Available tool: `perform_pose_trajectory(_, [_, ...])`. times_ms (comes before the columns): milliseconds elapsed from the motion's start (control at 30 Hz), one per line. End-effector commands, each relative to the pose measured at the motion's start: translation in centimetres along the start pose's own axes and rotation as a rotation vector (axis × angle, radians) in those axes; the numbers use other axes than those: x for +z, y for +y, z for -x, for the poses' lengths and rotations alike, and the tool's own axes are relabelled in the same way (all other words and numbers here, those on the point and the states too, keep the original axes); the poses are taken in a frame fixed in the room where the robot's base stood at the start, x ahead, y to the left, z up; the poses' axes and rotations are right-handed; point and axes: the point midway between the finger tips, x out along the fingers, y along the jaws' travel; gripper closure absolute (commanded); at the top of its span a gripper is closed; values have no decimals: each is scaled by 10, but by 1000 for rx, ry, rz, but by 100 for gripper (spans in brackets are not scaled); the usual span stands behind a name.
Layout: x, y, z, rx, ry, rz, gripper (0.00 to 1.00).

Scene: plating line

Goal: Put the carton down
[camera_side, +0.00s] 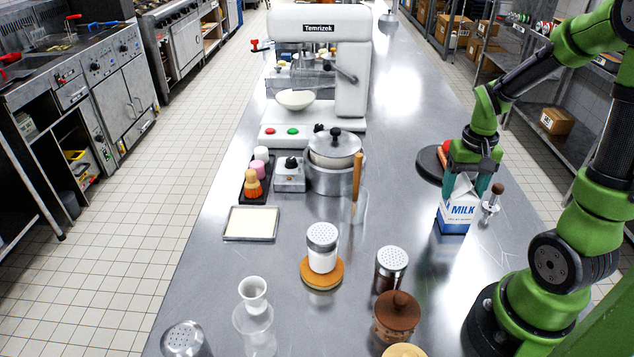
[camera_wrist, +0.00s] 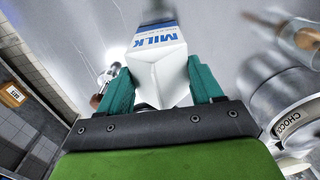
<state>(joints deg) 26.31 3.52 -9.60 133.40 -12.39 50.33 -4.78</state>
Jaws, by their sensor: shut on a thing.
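The milk carton (camera_side: 457,213) is white and blue with MILK printed on it. It is upright at the right side of the steel counter in the side view. My gripper (camera_side: 468,178) is shut on its upper part from above. In the wrist view the carton (camera_wrist: 160,62) sits between the two teal fingers of my gripper (camera_wrist: 160,88). The carton's base looks at or very near the counter top (camera_side: 412,280); I cannot tell whether it touches.
A small tool with a brown knob (camera_side: 493,200) stands just right of the carton. A dark round board (camera_side: 430,163) lies behind it. A clear container with a wooden handle (camera_side: 357,195) and a shaker (camera_side: 391,268) stand to the left. The counter between them and the carton is clear.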

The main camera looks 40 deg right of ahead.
Motion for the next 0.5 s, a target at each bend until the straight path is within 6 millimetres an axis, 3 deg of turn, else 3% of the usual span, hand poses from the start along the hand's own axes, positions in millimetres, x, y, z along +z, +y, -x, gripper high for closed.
perform_pose_trajectory(367, [0, 0, -3, -1, 1, -1, 100])
perform_pose_trajectory(400, [0, 0, -4, -1, 0, -1, 30])
perform_pose_trajectory(500, [0, 0, -4, -1, 0, -1, 15])
